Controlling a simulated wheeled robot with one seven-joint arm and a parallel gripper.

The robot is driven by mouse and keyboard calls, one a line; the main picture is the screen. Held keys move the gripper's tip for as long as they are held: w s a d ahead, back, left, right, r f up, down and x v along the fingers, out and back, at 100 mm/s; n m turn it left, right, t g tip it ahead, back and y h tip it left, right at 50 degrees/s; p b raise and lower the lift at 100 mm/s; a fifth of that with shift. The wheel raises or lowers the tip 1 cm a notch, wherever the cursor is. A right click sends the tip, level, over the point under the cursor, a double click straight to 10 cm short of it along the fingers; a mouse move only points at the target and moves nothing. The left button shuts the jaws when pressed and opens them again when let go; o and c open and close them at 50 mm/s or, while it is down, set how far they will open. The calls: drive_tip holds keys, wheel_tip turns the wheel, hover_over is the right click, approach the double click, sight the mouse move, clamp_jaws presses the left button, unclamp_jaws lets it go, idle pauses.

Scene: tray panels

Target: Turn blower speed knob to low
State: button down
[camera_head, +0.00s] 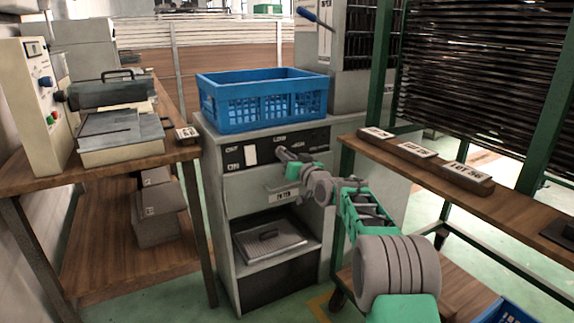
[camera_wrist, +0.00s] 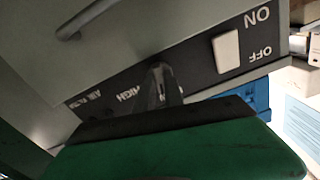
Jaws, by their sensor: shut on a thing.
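The grey cabinet has a black control strip (camera_head: 315,141) with printed labels, among them LOW, and a white ON/OFF rocker switch (camera_head: 250,154). My gripper (camera_head: 282,153) reaches the strip just right of this switch, under the LOW label. It is shut on the blower speed knob, which the fingers hide in the head view. In the wrist view the fingertips (camera_wrist: 159,80) meet the black strip between the upside-down HIGH label and the white switch (camera_wrist: 227,51). The knob's pointing direction cannot be made out.
A blue crate (camera_head: 262,118) stands on top of the cabinet, just above the strip. A handle bar (camera_wrist: 90,17) sticks out below the strip. A wooden bench (camera_head: 100,165) is on the left; a green-framed rack with a wooden ledge (camera_head: 400,152) is close on the right.

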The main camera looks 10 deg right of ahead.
drive_tip(key=shift+f+n+b, duration=0.1)
drive_tip(key=shift+n+b, duration=0.65)
drive_tip(key=shift+n, duration=0.45)
drive_tip(key=c, duration=1.4)
unclamp_jaws()
drive_tip(key=shift+c, duration=0.2)
drive_tip(key=p+v, duration=0.2)
drive_tip(key=v, duration=0.5)
drive_tip(key=shift+s, duration=0.35)
drive_tip(key=shift+d, duration=0.1)
